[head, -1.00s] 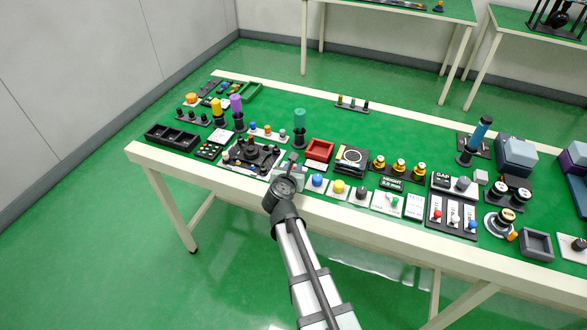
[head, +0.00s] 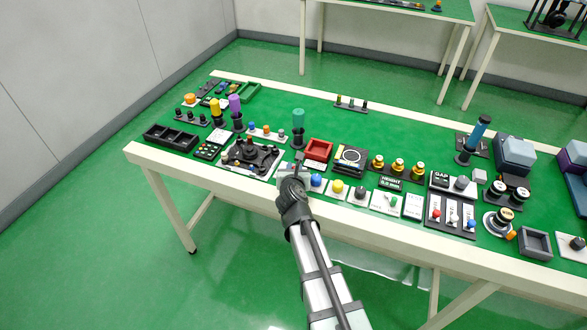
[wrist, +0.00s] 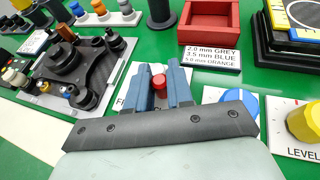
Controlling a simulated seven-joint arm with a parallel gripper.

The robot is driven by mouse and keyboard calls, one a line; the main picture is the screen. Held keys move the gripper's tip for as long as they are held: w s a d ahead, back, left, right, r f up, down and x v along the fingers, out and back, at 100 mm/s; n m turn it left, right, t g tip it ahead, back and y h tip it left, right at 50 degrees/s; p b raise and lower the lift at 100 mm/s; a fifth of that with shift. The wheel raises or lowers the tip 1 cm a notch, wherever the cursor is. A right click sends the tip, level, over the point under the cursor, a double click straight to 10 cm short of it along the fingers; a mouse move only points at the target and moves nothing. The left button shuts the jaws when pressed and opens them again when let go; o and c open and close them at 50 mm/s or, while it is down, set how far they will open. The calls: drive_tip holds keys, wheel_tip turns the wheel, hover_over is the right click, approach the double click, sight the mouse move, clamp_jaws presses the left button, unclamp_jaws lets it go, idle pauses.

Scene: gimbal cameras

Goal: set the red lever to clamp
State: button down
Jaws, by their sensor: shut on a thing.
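The red lever shows as a small round red knob (wrist: 159,82) in the wrist view, standing between the two blue-grey fingers of my gripper (wrist: 160,90). The fingers are shut on it. It stands over a white label plate (wrist: 124,92), whose lettering is mostly hidden by the fingers; only a letter like "F" shows at its left. In the head view my gripper (head: 299,160) is at the front edge of the bench, over the plate, and hides the lever.
A blue knob (head: 317,181) is close on the right, with a yellow knob (head: 338,187) beyond it. A dark fixture (head: 250,154) stands to the left. Behind are a red tray (head: 319,151), a printed size label (wrist: 210,56) and a teal-topped post (head: 298,122).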

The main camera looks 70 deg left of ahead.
drive_tip(key=c, duration=1.1)
unclamp_jaws()
drive_tip(key=shift+o, duration=0.2)
drive_tip(key=v, duration=1.3)
drive_tip(key=shift+d+r, duration=0.15)
drive_tip(key=shift+d, duration=0.2)
